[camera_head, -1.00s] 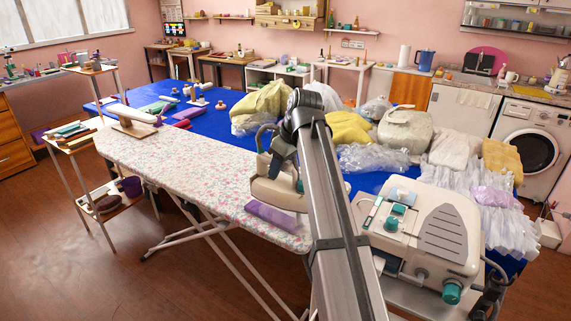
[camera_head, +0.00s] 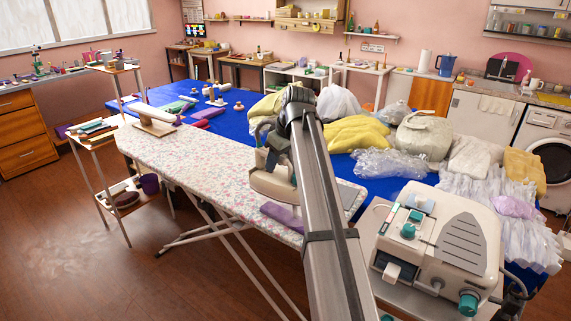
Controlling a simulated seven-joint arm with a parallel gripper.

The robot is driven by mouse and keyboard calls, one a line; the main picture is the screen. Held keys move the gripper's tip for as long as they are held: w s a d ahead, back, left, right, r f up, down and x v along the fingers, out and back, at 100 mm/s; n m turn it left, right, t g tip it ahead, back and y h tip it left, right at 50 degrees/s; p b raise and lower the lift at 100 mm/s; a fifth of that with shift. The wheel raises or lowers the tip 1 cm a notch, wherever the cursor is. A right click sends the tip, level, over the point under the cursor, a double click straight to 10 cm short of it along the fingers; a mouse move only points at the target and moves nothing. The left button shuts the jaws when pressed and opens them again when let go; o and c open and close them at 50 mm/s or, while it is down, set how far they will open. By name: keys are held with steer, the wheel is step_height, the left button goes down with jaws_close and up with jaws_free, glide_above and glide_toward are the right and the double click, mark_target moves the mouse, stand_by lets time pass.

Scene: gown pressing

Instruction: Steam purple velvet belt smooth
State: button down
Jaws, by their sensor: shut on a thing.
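The purple velvet belt (camera_head: 281,216) lies folded or rolled on the right part of the floral ironing board (camera_head: 205,163); its right end is hidden behind my arm. A cream iron (camera_head: 270,186) is at the belt's far left side. I cannot tell whether its sole touches the board or the belt. My gripper (camera_head: 268,143) is shut on the iron from above, partly hidden by my arm. How smooth the belt is cannot be seen.
A cream steam station (camera_head: 444,243) with teal knobs stands at the right. Clear bags and folded garments (camera_head: 365,133) crowd the blue table (camera_head: 238,123) behind. A wooden sleeve board (camera_head: 154,118) stands at the board's left end. The board's middle is clear.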

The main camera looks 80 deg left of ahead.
mark_target(277, 175)
steer(key=s+a, duration=0.4)
steer(key=shift+a, duration=0.2)
steer(key=f, duration=0.3)
steer(key=shift+w+d, duration=0.1)
steer(key=shift+d, duration=0.1)
steer(key=shift+f, duration=1.3)
steer(key=shift+w, duration=0.1)
steer(key=shift+w+d, duration=1.6)
steer(key=shift+d, duration=0.2)
steer(key=shift+w+d, duration=0.1)
steer(key=shift+w+d, duration=1.55)
steer(key=shift+d, duration=0.25)
steer(key=shift+w+d, duration=0.1)
